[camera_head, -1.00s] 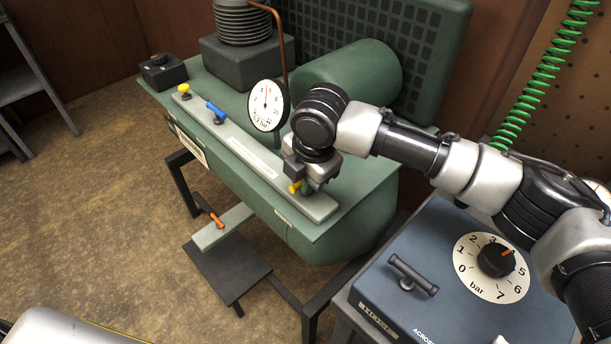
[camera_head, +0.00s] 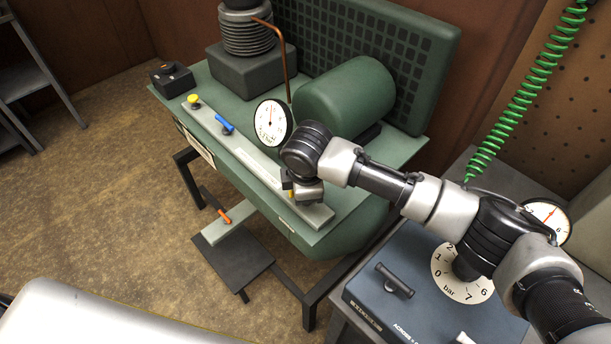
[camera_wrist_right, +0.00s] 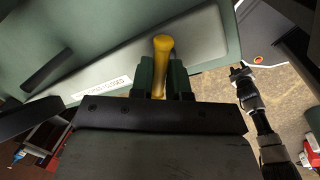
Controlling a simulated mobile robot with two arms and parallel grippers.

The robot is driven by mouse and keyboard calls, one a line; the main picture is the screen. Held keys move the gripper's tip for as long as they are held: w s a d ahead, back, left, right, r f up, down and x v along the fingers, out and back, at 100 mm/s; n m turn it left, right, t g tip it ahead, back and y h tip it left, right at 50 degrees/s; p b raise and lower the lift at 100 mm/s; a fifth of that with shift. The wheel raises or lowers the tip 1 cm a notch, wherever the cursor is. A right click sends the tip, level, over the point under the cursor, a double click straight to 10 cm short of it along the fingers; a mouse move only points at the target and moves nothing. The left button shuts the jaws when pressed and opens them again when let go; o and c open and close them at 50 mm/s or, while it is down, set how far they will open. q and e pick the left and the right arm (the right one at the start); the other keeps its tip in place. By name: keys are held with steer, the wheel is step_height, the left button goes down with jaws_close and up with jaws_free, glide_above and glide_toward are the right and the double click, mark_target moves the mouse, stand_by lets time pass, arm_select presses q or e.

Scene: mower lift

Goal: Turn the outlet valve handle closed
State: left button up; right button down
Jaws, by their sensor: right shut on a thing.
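My right gripper (camera_head: 293,194) is shut on a yellow lever handle at the near right end of the grey strip (camera_head: 235,147) on the green compressor. In the right wrist view the yellow handle (camera_wrist_right: 162,62) stands between the green fingers (camera_wrist_right: 161,80) and points across the strip at an angle. In the head view the gripper hides most of the handle, and the valve body is hidden. Part of my left arm seems to show in the right wrist view, with its dark end (camera_wrist_right: 245,78) too small to read.
A yellow knob (camera_head: 193,99) and a blue lever (camera_head: 224,124) sit farther along the strip. A round gauge (camera_head: 272,123) stands close behind my right wrist. An orange lever (camera_head: 224,217) sits below. A blue box (camera_head: 372,318) with a dial is near my forearm.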

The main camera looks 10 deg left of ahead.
steer(key=m+p, duration=0.3)
steer(key=p, duration=0.1)
steer(key=m+h+p, duration=0.1)
steer(key=m+p, duration=0.1)
steer(key=shift+a+r+m, duration=0.1)
steer(key=shift+r+m, duration=0.2)
steer(key=shift+w+m+h+p, duration=0.1)
steer(key=shift+m+h+p, duration=0.2)
steer(key=shift+m+p, duration=0.85)
steer(key=shift+w+f+m+p, duration=0.1)
steer(key=shift+f+m+p, duration=0.1)
steer(key=shift+m+p, duration=0.85)
steer(key=shift+m, duration=0.6)
steer(key=c, duration=1.1)
jaws_free()
steer(key=r, duration=0.3)
steer(key=s+r+b, duration=0.1)
steer(key=r, duration=0.3)
steer(key=a+r, duration=0.1)
steer(key=r, duration=0.2)
steer(key=shift+s+r, duration=0.25)
steer(key=shift+s, duration=0.15)
